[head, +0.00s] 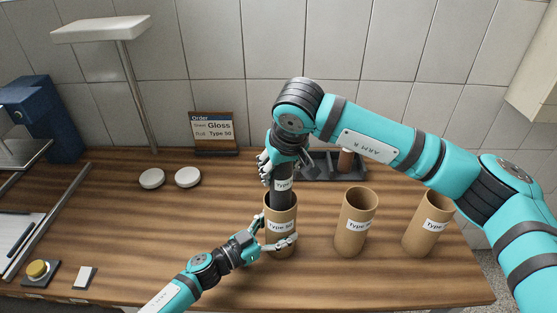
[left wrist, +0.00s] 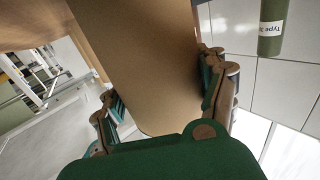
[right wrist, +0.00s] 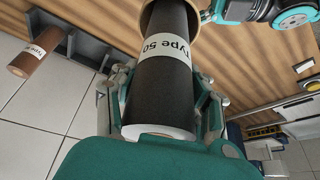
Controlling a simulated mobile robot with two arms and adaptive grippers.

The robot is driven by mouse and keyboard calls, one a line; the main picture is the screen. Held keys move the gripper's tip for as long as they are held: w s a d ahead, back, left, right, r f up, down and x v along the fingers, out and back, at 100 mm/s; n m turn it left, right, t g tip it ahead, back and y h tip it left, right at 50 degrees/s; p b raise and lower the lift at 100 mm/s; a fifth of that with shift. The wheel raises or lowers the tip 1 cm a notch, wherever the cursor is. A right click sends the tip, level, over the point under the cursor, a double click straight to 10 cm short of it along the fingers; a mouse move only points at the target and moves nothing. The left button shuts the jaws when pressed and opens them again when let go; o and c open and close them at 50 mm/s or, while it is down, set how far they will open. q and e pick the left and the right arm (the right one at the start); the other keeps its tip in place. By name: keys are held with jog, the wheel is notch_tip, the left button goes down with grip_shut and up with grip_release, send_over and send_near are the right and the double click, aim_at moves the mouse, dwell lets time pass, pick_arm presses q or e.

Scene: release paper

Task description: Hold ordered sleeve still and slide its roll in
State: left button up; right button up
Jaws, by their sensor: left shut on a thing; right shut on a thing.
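The order sign (head: 213,131) names Gloss and roll Type 50. My left gripper (head: 279,240) is shut around a cardboard sleeve (head: 281,212) standing on the table; its label is partly legible as Type 50. The sleeve wall (left wrist: 135,50) fills the space between the fingers in the left wrist view. My right gripper (head: 282,172) is shut on a dark roll (head: 282,198) above the sleeve. In the right wrist view the roll (right wrist: 165,90) reads Type 50, and its far end is inside the sleeve mouth (right wrist: 150,12). How deep it sits is hidden.
Two other sleeves (head: 355,222) (head: 427,225) stand to the right. A dark rack (head: 320,168) holds a brown roll (head: 346,160) behind. Two white caps (head: 152,178) (head: 187,177) lie at left. A green roll (left wrist: 271,28) shows in the left wrist view. The table's left middle is clear.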

aim_at(285, 173)
jog(key=shift+f, duration=2.85)
pick_arm(q)
jog(key=shift+s+d+r, duration=0.15)
pick_arm(e)
jog(key=shift+s+d+f, duration=0.1)
jog(key=shift+s+f, duration=0.1)
jog(key=shift+f, duration=0.35)
jog(key=o, duration=1.5)
jog(key=shift+w, duration=0.1)
jog(key=shift+r, duration=0.5)
jog(key=v, duration=1.1)
